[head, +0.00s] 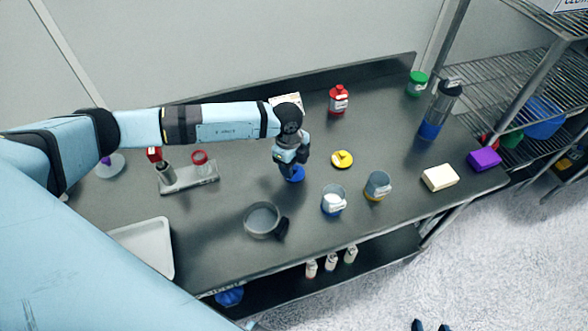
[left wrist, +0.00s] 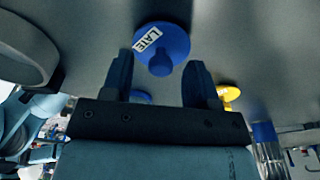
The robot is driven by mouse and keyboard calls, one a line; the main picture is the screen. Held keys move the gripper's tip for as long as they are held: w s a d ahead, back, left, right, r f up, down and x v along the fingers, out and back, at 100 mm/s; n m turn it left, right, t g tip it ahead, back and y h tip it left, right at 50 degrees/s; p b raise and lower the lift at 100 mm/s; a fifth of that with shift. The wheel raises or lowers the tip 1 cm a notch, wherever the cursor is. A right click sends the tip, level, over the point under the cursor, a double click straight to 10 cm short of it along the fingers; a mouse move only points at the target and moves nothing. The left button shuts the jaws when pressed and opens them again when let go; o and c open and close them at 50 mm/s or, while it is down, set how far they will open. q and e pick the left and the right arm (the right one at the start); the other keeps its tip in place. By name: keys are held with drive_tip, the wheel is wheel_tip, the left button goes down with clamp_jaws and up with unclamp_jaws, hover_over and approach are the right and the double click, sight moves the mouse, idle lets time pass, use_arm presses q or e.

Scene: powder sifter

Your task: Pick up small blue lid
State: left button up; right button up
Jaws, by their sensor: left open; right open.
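The small blue lid (head: 296,175) lies on the dark table, partly hidden under my left gripper (head: 289,168). In the left wrist view the lid (left wrist: 168,38) is a round blue disc with a knob and a white label. My left gripper (left wrist: 160,66) is open there, with its fingertips on either side of the knob. I cannot tell whether they touch it. Only the dark tips of my right gripper (head: 431,326) show at the bottom edge, over the floor, apart and empty.
A dark-handled bowl (head: 262,219) is in front. A metal stand (head: 189,179) and white tray (head: 146,245) are left.

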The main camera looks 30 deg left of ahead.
use_arm(q)
drive_tip(key=shift+f, duration=0.65)
drive_tip(key=c, duration=1)
drive_tip(key=shift+r, duration=0.1)
